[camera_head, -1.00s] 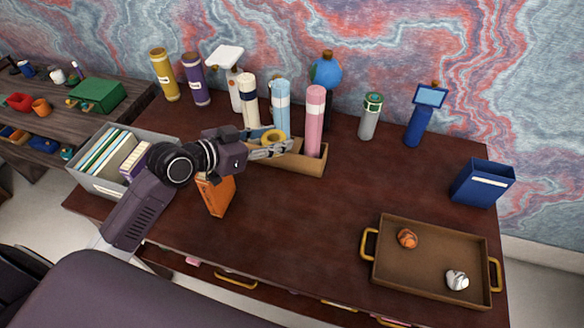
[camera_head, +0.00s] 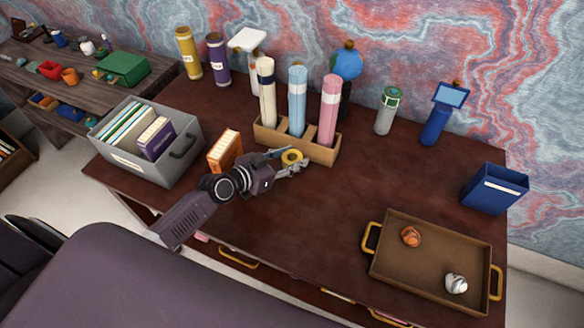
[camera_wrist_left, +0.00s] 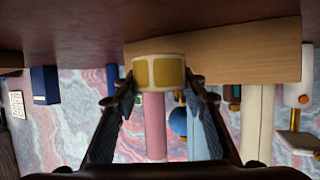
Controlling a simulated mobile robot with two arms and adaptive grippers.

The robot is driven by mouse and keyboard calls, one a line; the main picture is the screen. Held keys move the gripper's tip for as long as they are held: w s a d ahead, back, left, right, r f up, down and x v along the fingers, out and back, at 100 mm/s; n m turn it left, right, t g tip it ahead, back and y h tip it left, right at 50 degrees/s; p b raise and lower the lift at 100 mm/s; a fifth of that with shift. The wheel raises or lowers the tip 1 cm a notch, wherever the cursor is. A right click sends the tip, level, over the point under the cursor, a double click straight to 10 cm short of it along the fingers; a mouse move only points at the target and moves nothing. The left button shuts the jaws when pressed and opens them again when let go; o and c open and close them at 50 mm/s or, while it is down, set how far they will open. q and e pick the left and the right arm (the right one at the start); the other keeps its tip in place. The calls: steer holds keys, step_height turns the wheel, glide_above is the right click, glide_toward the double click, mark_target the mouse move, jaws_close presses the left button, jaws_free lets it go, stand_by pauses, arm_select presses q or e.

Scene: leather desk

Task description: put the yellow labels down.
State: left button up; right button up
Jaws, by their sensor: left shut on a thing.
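The yellow labels are a roll (camera_head: 292,155) with a pale rim. My left gripper (camera_head: 288,162) is shut on it, with one finger on each side. The roll is just in front of the wooden holder (camera_head: 322,153), low over the desk (camera_head: 330,205); I cannot tell whether it touches the desk. In the left wrist view, which is upside down, the yellow labels (camera_wrist_left: 158,73) sit between the fingertips (camera_wrist_left: 158,85), with the wooden holder (camera_wrist_left: 240,55) behind them. My right gripper is not in view.
The holder carries cream, blue and pink rolls (camera_head: 328,110). An orange box (camera_head: 225,150) stands left of my gripper, and a grey file bin (camera_head: 178,168) beyond it. A brown tray (camera_head: 425,280) is at the front right. The desk middle is clear.

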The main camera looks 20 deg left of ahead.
arm_select(q)
steer(key=shift+f, duration=0.45)
step_height(320, 180, down, 4)
steer(key=shift+r+b, duration=0.1)
steer(key=shift+b, duration=0.8)
steer(key=o, duration=1.1)
